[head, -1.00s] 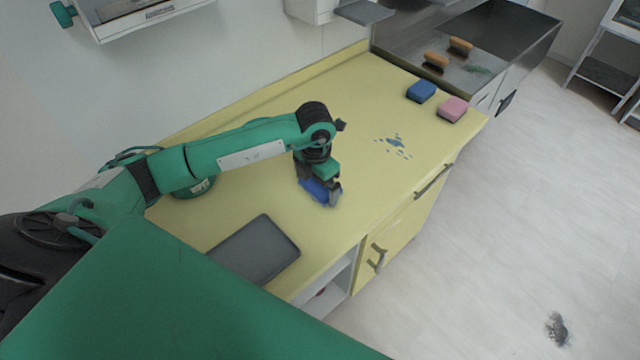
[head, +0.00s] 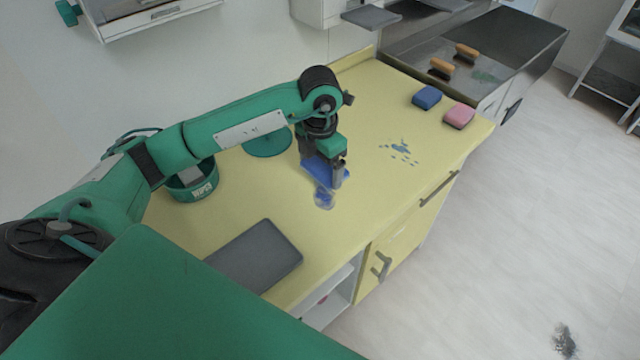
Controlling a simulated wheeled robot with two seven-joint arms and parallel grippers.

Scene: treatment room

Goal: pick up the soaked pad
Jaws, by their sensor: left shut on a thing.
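My left gripper (head: 328,170) is shut on a blue pad (head: 318,176), which it holds tilted just above the yellow counter (head: 375,190). Part of the pad is hidden behind the fingers. A blue wet mark (head: 324,197) shows on the counter right below the pad. My right gripper is not in view.
A grey tray (head: 255,257) lies at the counter's near end. A green tub (head: 193,183) and a green disc (head: 267,142) are by the wall. A blue splash (head: 401,150), a blue sponge (head: 427,97) and a pink sponge (head: 459,116) are farther right. Brushes (head: 442,68) lie by the sink.

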